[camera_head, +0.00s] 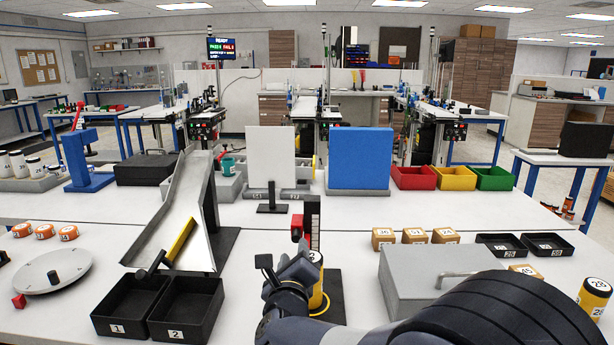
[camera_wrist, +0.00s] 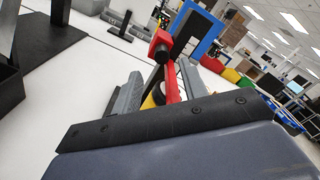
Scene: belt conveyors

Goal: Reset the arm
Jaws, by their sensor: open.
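My gripper (camera_head: 298,262) reaches over the front table in the head view, with my dark arm coming in from the bottom right. In the wrist view my gripper (camera_wrist: 160,88) has its two grey fingers apart, with nothing visibly clamped between them. Beyond the fingers stands a fixture with a red block (camera_wrist: 162,45). In the head view this fixture shows as a dark upright with a red block (camera_head: 297,226). A yellow cylinder (camera_head: 316,274) with a numbered label stands there, partly hidden by my gripper; I cannot tell whether they touch.
Black bins (camera_head: 187,309) and a metal chute (camera_head: 180,215) are left of my gripper. A grey box (camera_head: 430,275) with a handle is close on the right. Small labelled boxes (camera_head: 414,236) stand behind it. A blue panel (camera_head: 359,158) stands farther back.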

